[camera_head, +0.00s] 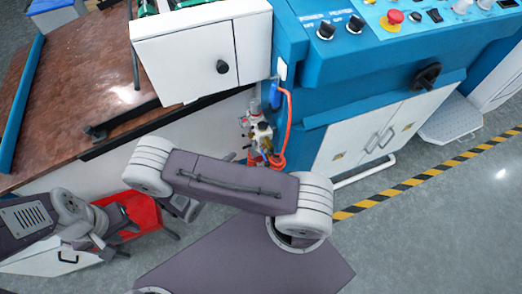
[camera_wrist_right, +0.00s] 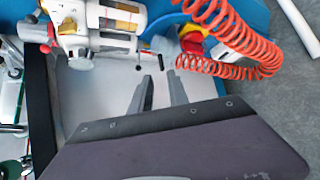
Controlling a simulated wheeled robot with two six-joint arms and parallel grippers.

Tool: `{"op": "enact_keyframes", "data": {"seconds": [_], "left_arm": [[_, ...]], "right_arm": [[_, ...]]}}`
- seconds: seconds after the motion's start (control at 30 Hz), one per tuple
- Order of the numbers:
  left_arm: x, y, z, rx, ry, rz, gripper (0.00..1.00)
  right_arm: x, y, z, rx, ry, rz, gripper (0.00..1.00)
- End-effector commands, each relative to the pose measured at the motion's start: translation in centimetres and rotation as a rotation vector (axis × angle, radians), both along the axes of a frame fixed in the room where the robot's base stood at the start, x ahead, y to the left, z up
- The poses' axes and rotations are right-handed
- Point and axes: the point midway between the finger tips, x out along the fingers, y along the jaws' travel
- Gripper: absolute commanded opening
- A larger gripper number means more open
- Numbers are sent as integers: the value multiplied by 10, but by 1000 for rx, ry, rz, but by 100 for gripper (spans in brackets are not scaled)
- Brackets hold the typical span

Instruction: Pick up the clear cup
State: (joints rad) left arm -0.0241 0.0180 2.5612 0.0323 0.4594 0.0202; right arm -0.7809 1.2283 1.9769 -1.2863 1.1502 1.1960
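I cannot pick out a clear cup with certainty in either view. A pale, partly see-through piece (camera_wrist_right: 164,46) sits beside the white air-regulator unit (camera_wrist_right: 100,22) in the right wrist view, but its shape is unclear. My right gripper (camera_wrist_right: 161,76) points toward the pale panel below that unit; its two grey fingers are apart with nothing visible between them. In the head view my purple arm link crosses in front, and the right fingertips are not clear there. My left gripper (camera_head: 97,238) is low at the left by the red box (camera_head: 130,213); its finger gap cannot be made out.
The orange coiled hose (camera_wrist_right: 235,50) hangs just right of the right fingers. The regulator unit also shows in the head view (camera_head: 260,135), beside the blue machine (camera_head: 400,70). A brown tabletop (camera_head: 75,80) lies at the left.

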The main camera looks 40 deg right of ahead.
Motion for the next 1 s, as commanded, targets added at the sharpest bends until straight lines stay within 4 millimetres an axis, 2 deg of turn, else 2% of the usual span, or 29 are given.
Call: {"op": "enact_keyframes", "data": {"seconds": [0.07, 0.3, 0.47, 0.6, 0.73, 1.0], "left_arm": [[1, 0, 1, 0, -1, 0, 35], [1, 0, -13, 0, -1, 0, 35], [1, 0, -15, 0, -1, 0, 35], [1, 0, -33, 0, -1, 0, 35], [1, 0, -38, 0, -1, 0, 35], [1, 0, -37, 0, -1, 0, 35]], "right_arm": [[1, -2, 1, 0, 0, -2, 21], [14, -30, -14, 1, 1, -7, 21], [17, -35, -16, 2, 1, -6, 21], [28, -53, -34, 1, 2, -10, 21], [36, -69, -38, 1, 1, -9, 21], [39, -73, -37, 1, 1, -4, 21]]}}
